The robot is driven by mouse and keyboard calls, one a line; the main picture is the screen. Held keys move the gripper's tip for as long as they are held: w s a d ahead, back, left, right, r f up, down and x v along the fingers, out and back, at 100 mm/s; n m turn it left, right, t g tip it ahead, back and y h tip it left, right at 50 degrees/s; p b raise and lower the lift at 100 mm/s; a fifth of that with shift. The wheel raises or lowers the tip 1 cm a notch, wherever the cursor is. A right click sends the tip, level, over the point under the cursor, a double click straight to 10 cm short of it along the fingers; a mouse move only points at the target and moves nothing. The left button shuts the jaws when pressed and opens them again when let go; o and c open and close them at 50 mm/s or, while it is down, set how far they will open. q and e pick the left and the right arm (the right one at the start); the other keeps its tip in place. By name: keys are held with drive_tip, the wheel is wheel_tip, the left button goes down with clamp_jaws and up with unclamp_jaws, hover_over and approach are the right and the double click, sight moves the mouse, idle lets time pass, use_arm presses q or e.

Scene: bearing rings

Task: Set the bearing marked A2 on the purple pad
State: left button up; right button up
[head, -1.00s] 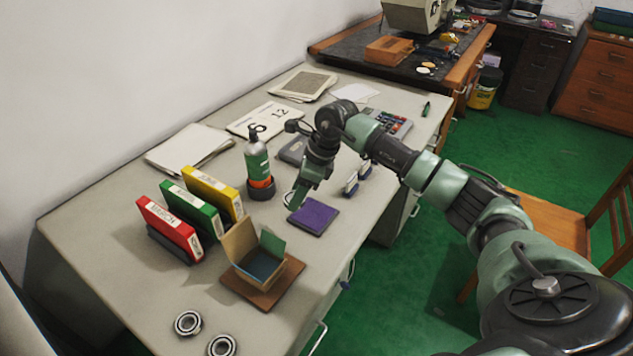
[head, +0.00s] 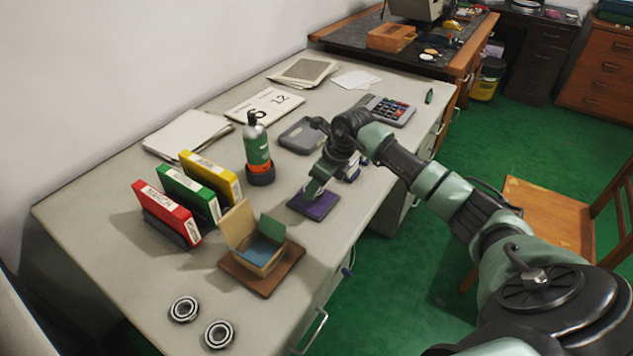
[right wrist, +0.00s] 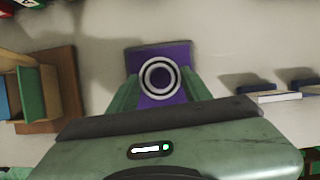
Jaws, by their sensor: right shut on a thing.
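The purple pad (head: 322,208) lies on the grey desk near its right edge; in the right wrist view the pad (right wrist: 172,54) is below the fingers. My right gripper (head: 312,192) is low over the pad in the head view. In the right wrist view the gripper (right wrist: 160,84) is shut on a bearing ring (right wrist: 160,92), which is seen from above against the pad. I cannot tell whether the ring touches the pad. No mark is readable on it. Two more bearings, one (head: 184,309) and another (head: 219,335), lie at the desk's front. My left gripper is out of view.
An open small box (head: 262,252) on a brown board (head: 286,275) stands left of the pad. A green bottle (head: 257,145) stands behind it. Red, green and yellow binders (head: 168,214) are at the left. A grey case (head: 302,136) and a calculator (head: 388,110) lie farther back.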

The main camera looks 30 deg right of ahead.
drive_tip(key=shift+f, duration=0.5)
drive_tip(key=shift+f+b, duration=0.6)
drive_tip(key=o, duration=1.6)
drive_tip(key=shift+r, duration=0.1)
